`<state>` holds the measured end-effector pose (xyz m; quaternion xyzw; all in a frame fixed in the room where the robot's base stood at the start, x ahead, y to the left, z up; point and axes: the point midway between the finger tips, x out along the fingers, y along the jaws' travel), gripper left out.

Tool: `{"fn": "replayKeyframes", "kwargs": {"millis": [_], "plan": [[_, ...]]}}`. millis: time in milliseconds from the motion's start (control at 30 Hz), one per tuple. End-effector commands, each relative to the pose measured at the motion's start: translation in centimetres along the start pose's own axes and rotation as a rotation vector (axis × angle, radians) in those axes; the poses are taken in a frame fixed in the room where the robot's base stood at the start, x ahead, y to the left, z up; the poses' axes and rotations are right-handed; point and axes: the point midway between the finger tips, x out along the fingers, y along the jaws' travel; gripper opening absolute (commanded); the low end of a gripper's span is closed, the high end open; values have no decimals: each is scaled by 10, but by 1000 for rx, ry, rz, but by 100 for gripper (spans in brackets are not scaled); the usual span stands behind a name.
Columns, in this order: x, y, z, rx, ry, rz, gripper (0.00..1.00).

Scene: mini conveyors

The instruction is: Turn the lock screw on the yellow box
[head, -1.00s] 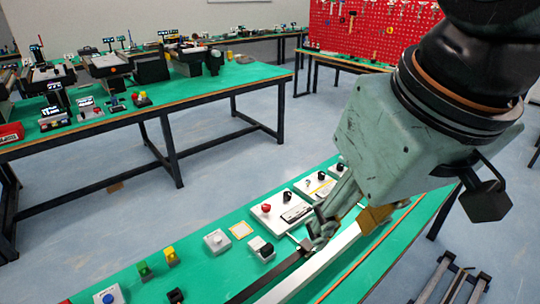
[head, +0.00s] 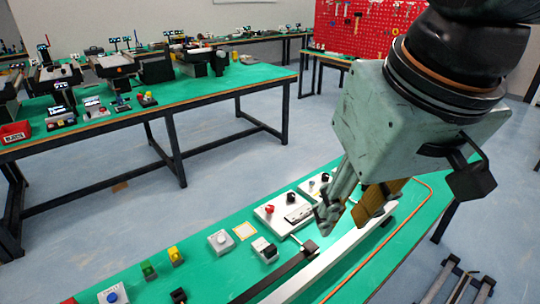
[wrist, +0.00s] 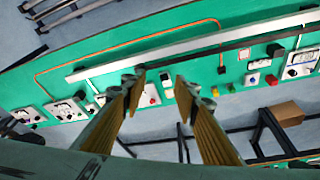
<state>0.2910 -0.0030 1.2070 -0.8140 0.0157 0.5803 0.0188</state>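A small yellow block (head: 174,256) sits on the green bench in the head view, left of my gripper, beside a similar green block. I cannot make out a lock screw on it or tell whether it is the task's yellow box. My gripper (head: 346,212) is over the bench near the white panels, well to the right of the yellow block. In the wrist view its two yellow-padded fingers (wrist: 160,88) stand apart with nothing held between them. The panels directly behind the fingers are partly hidden.
A grey button box (head: 220,243) and a black-topped box (head: 264,250) lie further left. A long metal rail (head: 330,262) runs along the bench. Another equipped bench (head: 215,85) stands behind.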

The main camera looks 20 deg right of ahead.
Motion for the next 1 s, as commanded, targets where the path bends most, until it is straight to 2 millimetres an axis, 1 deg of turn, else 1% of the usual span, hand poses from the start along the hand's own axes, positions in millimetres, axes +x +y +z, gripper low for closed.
{"fn": "replayKeyframes", "kwargs": {"millis": [233, 533, 1000], "plan": [[-1, 3, -40, 87, -20, 7, 28], [4, 9, -90, 202, -44, 17, 28], [24, 23, -165, 383, -81, 37, 28]]}}
